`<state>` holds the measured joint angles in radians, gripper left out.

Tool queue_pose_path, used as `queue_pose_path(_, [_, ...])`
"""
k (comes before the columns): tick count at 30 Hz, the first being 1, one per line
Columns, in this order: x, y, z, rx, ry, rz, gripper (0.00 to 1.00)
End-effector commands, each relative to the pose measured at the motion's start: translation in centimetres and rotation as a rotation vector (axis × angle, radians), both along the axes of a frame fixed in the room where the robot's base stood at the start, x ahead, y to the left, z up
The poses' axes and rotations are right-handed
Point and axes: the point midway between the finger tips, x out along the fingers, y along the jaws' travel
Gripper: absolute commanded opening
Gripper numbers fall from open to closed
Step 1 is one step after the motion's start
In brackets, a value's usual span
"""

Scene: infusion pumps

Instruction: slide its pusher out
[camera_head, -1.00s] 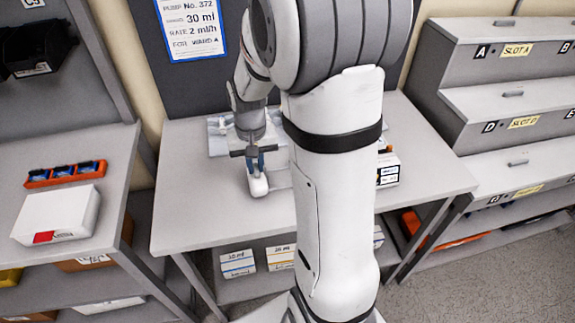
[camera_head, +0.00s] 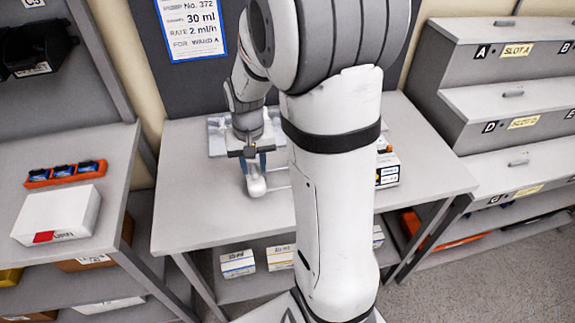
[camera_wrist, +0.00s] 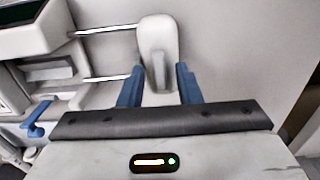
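The pusher is a pale, rounded block that shows below my gripper in the head view (camera_head: 257,187). In the wrist view the pusher (camera_wrist: 157,42) stands away from the pump body (camera_wrist: 48,72), joined to it by two metal rods (camera_wrist: 105,78). My gripper's blue fingers (camera_wrist: 158,82) are spread on both sides of the pusher, with gaps showing, so it is open. My gripper also shows in the head view (camera_head: 255,160), low over the table. The pump (camera_head: 217,138) is largely hidden behind my arm there. A blue lever (camera_wrist: 36,122) is at the pump's lower left.
The grey table (camera_head: 190,205) has free room at its front left. A labelled box (camera_head: 387,170) is right of my arm. A white box (camera_head: 57,215) and an orange tray (camera_head: 65,174) are on the left shelf. Stepped slots (camera_head: 505,95) stand at right.

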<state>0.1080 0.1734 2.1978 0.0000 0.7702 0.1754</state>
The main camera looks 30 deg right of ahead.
Motion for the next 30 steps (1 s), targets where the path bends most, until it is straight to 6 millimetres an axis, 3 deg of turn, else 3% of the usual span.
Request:
queue_pose_path(5, [0.0, 0.0, 0.6, 0.0, -0.001, 0.0, 0.31])
queue_pose_path(24, [0.0, 0.0, 6.9, 0.0, -0.001, 0.0, 0.31])
queue_pose_path(30, [0.0, 0.0, 7.0, 0.0, 0.0, 0.0, 0.31])
